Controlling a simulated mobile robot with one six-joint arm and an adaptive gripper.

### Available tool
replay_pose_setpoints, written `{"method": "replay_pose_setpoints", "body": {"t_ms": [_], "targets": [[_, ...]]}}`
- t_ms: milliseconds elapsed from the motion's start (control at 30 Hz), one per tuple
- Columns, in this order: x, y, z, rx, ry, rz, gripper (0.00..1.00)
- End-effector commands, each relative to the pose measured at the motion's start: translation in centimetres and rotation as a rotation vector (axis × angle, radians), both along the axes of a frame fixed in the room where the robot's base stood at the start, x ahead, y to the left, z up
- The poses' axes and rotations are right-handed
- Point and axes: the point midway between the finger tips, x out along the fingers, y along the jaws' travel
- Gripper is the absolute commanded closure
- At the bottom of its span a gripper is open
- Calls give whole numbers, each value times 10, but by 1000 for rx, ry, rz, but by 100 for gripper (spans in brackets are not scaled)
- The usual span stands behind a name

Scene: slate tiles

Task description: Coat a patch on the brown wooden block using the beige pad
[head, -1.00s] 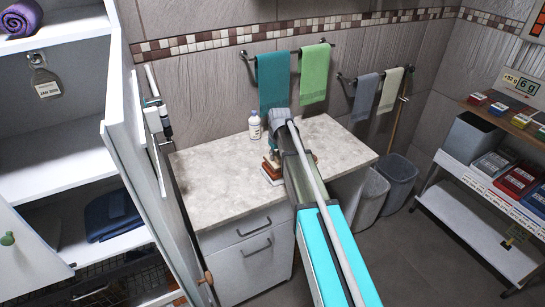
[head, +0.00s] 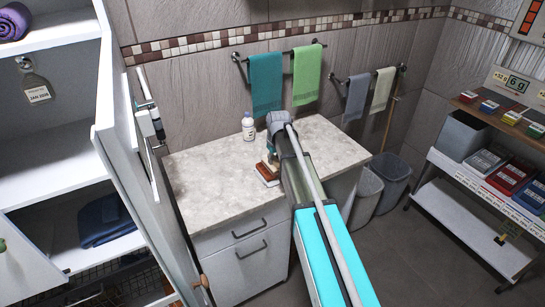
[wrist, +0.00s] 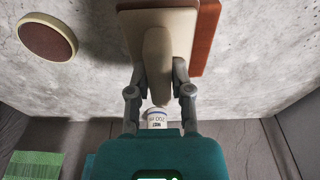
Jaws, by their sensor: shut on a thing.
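My gripper (wrist: 159,72) is shut on the beige pad's upright handle (wrist: 157,50) in the wrist view. The pad's wide beige base (wrist: 183,30) lies over the reddish-brown wooden block (wrist: 207,38), whose right side shows past it. I cannot tell whether the pad touches the block. In the head view the block (head: 267,176) sits on the pale counter, partly hidden by my arm. My gripper (head: 271,152) is just above it there, and its fingers are hard to make out. No coated patch can be made out.
A round brown disc with a beige rim (wrist: 47,37) lies beside the block. A white bottle (head: 248,129) stands farther back on the counter (head: 210,170). Towels (head: 307,72) hang on the wall behind. The counter's left part is clear.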

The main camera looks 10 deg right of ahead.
Motion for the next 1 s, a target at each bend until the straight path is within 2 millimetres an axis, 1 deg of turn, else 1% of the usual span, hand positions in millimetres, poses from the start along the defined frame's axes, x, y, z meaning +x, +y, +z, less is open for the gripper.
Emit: {"method": "replay_pose_setpoints", "body": {"t_ms": [33,133,567,767,1000], "targets": [[-4,-1,0,0,0,0,100],[-6,-2,1,0,0,0,100],[-7,-1,1,1,-1,1,100],[-10,7,0,1,-1,2,100],[-15,21,-1,1,-1,1,100]]}}
